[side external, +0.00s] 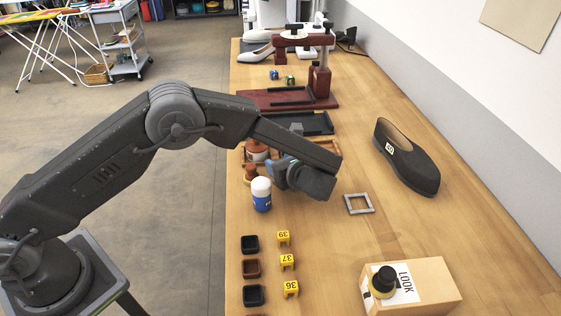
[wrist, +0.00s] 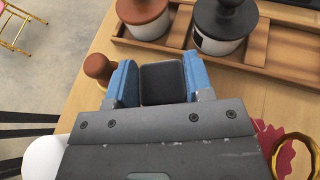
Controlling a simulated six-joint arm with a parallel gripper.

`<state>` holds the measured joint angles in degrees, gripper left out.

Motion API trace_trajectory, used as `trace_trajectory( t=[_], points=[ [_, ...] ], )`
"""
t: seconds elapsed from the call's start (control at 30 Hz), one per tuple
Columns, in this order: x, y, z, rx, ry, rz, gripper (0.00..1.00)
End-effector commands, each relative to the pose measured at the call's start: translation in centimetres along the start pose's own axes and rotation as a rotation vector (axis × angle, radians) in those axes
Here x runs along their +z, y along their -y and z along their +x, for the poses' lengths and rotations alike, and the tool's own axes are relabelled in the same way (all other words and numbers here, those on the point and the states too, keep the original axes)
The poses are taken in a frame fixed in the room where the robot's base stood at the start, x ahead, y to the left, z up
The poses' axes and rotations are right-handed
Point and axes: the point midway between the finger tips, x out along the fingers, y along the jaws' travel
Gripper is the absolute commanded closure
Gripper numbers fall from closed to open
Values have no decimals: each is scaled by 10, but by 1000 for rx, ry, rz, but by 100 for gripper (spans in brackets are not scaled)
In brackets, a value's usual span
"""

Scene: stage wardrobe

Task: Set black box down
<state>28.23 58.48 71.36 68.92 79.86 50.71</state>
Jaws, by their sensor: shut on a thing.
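A small black box (wrist: 162,83) with a square, dark top sits between the two blue fingers of my gripper (wrist: 160,84) in the wrist view. My gripper is shut on it. In the side view my gripper (side external: 281,172) hangs low over the wooden table, just right of a white-capped blue bottle (side external: 261,195). The held box is hidden there behind the gripper and wrist. I cannot tell whether its underside touches the table.
A wooden tray with jars (wrist: 215,45) lies just beyond the fingers. A brown knobbed piece (wrist: 97,66) stands close beside the left finger. A grey square frame (side external: 358,204) and dark shoe (side external: 407,157) lie right.

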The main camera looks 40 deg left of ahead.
Motion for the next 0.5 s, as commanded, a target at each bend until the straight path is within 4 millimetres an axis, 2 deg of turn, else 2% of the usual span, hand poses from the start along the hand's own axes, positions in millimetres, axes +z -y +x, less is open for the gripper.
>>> trace_trajectory(
  t=[0.27, 0.3, 0.5],
  points=[
    [-5, 0, 2, 0, 0, -1, 76],
    [-5, 0, 2, 0, 0, 0, 49],
    [-5, 0, 2, 0, 0, 0, 30]
  ],
)
